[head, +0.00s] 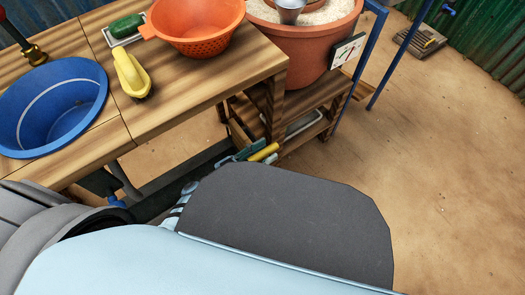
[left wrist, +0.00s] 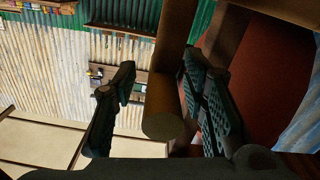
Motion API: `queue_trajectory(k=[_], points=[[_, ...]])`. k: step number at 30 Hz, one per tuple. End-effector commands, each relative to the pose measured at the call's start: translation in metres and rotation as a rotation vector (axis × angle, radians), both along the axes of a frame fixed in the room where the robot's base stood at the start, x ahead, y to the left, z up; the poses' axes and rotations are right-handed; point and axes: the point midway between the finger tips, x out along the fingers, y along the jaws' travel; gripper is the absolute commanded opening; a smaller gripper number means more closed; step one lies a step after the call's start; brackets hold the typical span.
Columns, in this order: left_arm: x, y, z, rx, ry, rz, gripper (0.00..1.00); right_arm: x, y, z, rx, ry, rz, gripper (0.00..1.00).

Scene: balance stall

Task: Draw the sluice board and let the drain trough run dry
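A dark, narrow channel (head: 170,186) runs along the ground below the wooden table and looks like the drain trough. Its inside and any water are hidden. A yellow round bar (head: 264,152) shows at its far end, possibly the sluice board's handle. My left gripper (head: 243,152) is beside that bar, partly hidden by my own body. In the left wrist view, its two fingers (left wrist: 158,65) stand apart. A brown round bar end (left wrist: 161,126) shows between them, nearer the right finger. I cannot tell whether they touch. My right gripper is not in view.
The wooden table (head: 180,85) carries a blue basin (head: 55,105), a yellow object (head: 131,74), an orange colander (head: 198,25) and a green block (head: 126,27). A terracotta tub (head: 295,60) stands on a low wooden stand.

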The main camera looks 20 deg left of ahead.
Motion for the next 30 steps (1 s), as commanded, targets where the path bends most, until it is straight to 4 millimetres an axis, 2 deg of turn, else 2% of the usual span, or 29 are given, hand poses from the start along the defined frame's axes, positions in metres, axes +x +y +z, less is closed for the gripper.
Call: queue_trajectory(k=[8,11,18,21,24,30], points=[[-0.002,0.004,0.000,0.002,-0.001,0.003,0.40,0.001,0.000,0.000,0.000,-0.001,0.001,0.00],[-0.014,0.014,-0.001,0.005,0.000,0.002,0.40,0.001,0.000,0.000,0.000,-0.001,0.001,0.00],[-0.065,0.055,-0.001,0.005,0.003,0.000,0.40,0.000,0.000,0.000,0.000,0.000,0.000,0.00],[-0.081,0.068,-0.001,0.003,0.001,-0.001,0.40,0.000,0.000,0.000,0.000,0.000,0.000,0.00],[-0.090,0.075,0.000,0.001,0.000,0.000,0.40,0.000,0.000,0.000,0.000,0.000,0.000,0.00],[-0.092,0.077,0.000,0.001,-0.002,0.000,0.40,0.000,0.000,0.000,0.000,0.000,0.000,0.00]])
